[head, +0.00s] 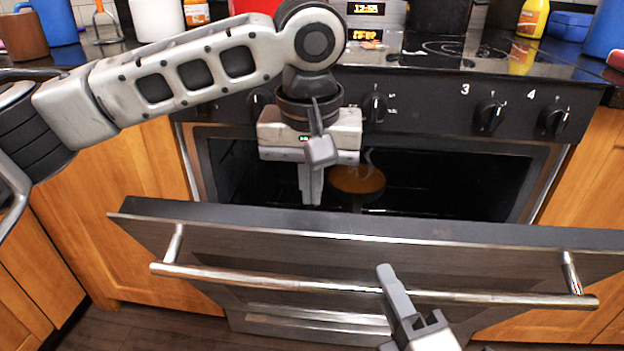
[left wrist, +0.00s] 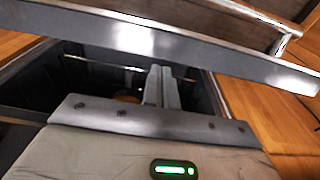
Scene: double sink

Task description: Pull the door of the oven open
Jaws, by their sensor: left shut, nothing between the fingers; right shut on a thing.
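The oven door (head: 330,228) is partly open, tilted out toward me from the dark oven opening (head: 450,185). Its long metal handle (head: 270,279) runs across the front. My right gripper (head: 388,283) is shut on the handle, right of its middle. My left gripper (head: 311,190) is shut and empty, pointing down at the oven opening, behind the door's top edge. In the left wrist view its fingers (left wrist: 160,86) are together, with the door (left wrist: 170,42) crossing above them. I cannot tell whether they touch the door.
A pan with orange-brown contents (head: 357,181) sits inside the oven. Knobs (head: 489,115) line the black front panel above the opening. The cooktop (head: 450,50) and crowded counter lie behind. Wooden cabinets (head: 140,200) flank the oven.

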